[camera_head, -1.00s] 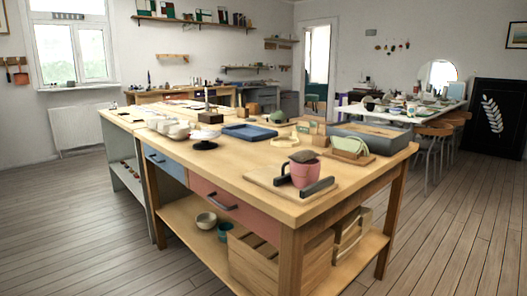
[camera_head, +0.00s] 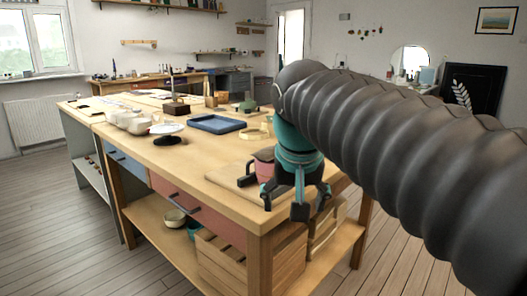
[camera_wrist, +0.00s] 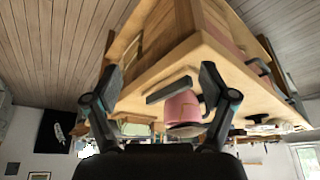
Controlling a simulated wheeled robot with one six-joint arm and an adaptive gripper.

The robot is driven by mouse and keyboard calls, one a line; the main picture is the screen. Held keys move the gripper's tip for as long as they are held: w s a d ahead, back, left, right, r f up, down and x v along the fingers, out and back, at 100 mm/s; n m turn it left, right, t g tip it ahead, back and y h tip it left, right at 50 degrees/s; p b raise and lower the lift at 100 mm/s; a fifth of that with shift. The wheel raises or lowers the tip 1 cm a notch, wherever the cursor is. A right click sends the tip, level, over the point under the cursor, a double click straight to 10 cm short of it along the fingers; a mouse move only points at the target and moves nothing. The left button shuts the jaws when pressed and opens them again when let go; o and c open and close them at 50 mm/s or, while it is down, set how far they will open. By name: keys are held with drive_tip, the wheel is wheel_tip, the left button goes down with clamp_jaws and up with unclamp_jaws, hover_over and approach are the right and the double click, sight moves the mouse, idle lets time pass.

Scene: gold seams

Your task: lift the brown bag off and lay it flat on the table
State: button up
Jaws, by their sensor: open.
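The brown bag (camera_wrist: 187,130) lies across the mouth of a pink mug (camera_wrist: 182,107) in the wrist view, which looks upside down. The mug stands near the front corner of the wooden table (camera_head: 205,182). My gripper (camera_head: 297,198) is open and empty, in front of the mug near the table's corner. In the wrist view its fingers (camera_wrist: 160,78) are spread wide, and the mug and bag show between them, apart from the fingers.
A dark bar (camera_wrist: 168,90) lies close beside the mug. A blue tray (camera_head: 216,124), white bowls (camera_head: 130,121) and a dark stand with a pale dish (camera_head: 167,134) are farther back. Bare tabletop lies left of the mug.

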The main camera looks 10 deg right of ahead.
drive_tip(key=w+a+r+m+h, duration=0.1)
drive_tip(key=w+a+r+m, duration=0.15)
drive_tip(key=w+r, duration=0.75)
drive_tip(key=m+g+h+p, duration=0.1)
drive_tip(key=m+g, duration=0.1)
drive_tip(key=m, duration=0.3)
approach(269, 148)
drive_tip(key=f, duration=0.1)
drive_tip(key=d+f, duration=0.1)
drive_tip(key=f, duration=0.1)
drive_tip(key=shift+s+f+m, duration=0.1)
drive_tip(key=shift+f+m, duration=0.15)
drive_tip(key=shift+f, duration=0.1)
drive_tip(key=shift+h, duration=0.3)
drive_tip(key=shift+w+b+x, duration=0.15)
drive_tip(key=shift+b+x, duration=0.2)
drive_tip(key=shift+x, duration=1.1)
drive_tip(key=shift+w+b+x, duration=0.2)
drive_tip(key=shift+b+x, duration=0.1)
drive_tip(key=shift+x, duration=1.1)
drive_tip(key=shift+a, duration=0.1)
drive_tip(key=c, duration=1.4)
